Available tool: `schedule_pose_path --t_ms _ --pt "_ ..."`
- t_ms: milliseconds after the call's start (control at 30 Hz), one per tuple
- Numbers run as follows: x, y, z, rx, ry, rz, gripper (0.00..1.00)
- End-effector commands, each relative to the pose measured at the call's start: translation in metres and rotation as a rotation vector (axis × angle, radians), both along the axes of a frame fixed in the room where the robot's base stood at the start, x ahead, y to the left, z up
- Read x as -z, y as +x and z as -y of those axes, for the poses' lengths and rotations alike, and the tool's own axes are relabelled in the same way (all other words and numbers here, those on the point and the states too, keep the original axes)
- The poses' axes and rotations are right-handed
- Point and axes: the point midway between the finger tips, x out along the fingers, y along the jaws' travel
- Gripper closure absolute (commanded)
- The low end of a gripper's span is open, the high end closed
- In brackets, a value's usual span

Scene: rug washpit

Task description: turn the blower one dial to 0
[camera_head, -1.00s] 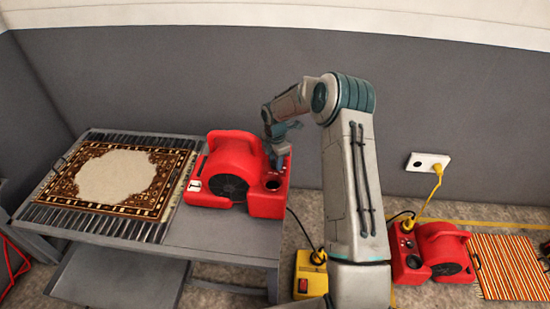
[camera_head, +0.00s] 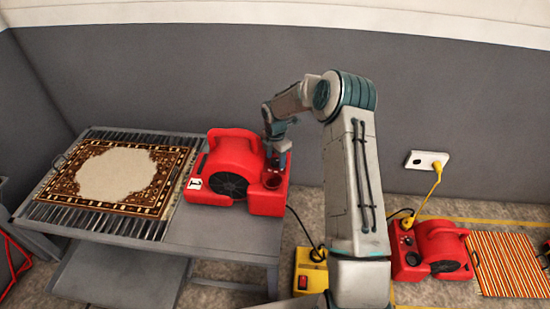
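Blower one (camera_head: 232,160) is a red blower on the right end of the grey slatted table, with a white label reading 1 (camera_head: 194,184) at its lower left. My gripper (camera_head: 277,162) points down over the top of this housing, just behind the recess. The fingers are small and partly merge with the blower, so whether they touch the dial or are open is unclear.
A patterned rug (camera_head: 118,178) lies on the table's slats (camera_head: 95,226). A second red blower (camera_head: 440,246) stands on the floor at right, near a striped rug (camera_head: 510,262). A yellow box with a red switch (camera_head: 310,275) and black cables are beside the table. A wall socket (camera_head: 428,160) holds a yellow plug.

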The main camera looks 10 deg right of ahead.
Motion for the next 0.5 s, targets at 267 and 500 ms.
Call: schedule_pose_path --t_ms 267,500 --pt "-0.003 -0.001 -0.001 0.000 0.000 -0.002 0.45" --pt "-0.043 0.000 0.000 0.001 0.000 0.001 0.45"
